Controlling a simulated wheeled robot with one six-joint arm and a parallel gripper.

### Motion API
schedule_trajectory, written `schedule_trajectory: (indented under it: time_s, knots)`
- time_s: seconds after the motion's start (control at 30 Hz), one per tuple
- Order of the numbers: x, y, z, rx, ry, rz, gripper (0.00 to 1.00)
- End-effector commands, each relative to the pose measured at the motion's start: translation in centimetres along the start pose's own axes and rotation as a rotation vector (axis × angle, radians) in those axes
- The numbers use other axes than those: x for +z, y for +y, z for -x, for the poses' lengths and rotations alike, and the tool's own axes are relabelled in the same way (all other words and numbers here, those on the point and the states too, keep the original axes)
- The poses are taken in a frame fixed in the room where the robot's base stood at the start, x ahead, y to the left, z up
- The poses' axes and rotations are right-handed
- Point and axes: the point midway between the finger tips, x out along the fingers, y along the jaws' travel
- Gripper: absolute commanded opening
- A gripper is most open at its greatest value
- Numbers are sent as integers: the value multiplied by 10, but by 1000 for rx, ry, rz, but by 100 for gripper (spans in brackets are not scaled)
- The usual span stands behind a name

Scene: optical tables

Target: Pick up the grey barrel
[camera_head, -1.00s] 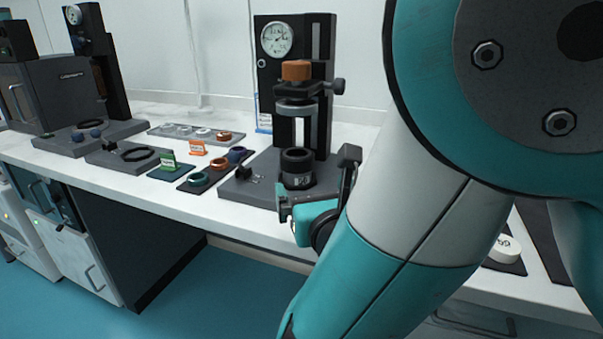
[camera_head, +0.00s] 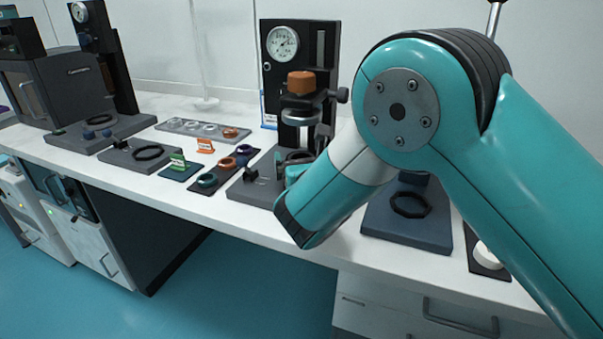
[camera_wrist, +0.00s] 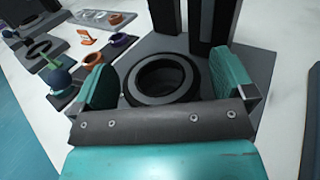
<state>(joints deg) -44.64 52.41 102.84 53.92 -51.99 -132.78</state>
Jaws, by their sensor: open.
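The dark grey barrel (camera_wrist: 163,98) shows in the wrist view as a thick round ring with an open top, upright on the base of the gauge stand. My gripper (camera_wrist: 165,80) is open, with one teal finger on each side of the barrel. I cannot tell whether either finger touches it. In the head view, only a bit of the barrel's dark top (camera_head: 297,156) shows behind my gripper (camera_head: 303,160) and arm. The barrel's lower part is hidden.
The gauge stand (camera_head: 270,75) rises behind the barrel, its orange-topped clamp (camera_head: 300,82) overhead. A blue-grey plate (camera_head: 385,222) lies right of my arm.

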Motion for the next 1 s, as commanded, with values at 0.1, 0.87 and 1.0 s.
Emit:
schedule_trajectory:
  time_s: [0.1,0.87,1.0]
  knots:
    - [1,0,-7,1,0,-1,100]
    - [2,0,-7,1,-1,0,29]
    - [11,0,-7,0,-2,0,29]
